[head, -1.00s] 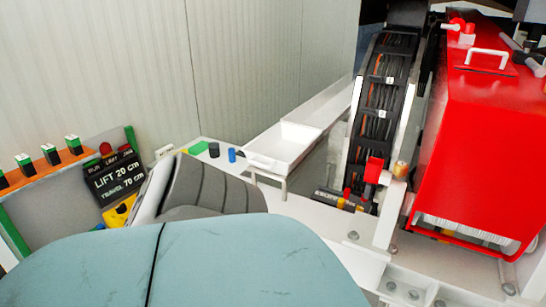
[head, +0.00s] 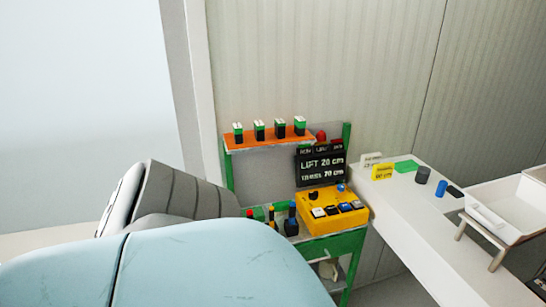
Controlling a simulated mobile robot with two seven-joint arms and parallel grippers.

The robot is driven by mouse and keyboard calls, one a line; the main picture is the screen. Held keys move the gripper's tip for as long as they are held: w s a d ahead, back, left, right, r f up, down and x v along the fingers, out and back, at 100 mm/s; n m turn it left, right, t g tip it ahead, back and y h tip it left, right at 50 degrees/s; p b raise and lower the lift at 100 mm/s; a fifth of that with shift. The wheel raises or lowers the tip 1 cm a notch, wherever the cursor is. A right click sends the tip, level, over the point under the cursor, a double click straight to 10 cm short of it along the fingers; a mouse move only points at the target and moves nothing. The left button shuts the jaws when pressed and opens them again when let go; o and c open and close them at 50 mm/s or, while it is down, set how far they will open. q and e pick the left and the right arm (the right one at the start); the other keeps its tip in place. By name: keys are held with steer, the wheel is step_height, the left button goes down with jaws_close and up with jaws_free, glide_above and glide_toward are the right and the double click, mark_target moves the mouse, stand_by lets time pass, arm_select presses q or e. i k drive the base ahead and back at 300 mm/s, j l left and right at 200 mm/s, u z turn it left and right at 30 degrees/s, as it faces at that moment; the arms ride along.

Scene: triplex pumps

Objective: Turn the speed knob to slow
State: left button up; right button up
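A yellow control box (head: 330,223) sits on a green-framed stand (head: 349,243). Its top carries several small knobs or buttons in black, white and blue, and a blue ball-topped part (head: 341,187) stands at its back. I cannot tell which of these is the speed knob, nor read any setting. A black sign (head: 321,166) behind the box reads "LIFT 20 cm" and "TRAVEL 70 cm". Neither of my grippers is in view. A large teal shape and a grey ribbed part, apparently mine, fill the lower left and hide the stand's near left side.
An orange shelf (head: 268,141) with several green-and-black items is above the stand. A white counter (head: 400,205) at right bears a yellow tag (head: 382,172), a dark cylinder (head: 422,175) and a blue cylinder (head: 441,188). A white tray (head: 505,212) stands farther right.

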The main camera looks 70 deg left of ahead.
mark_target(340, 188)
steer(key=u, duration=1.85)
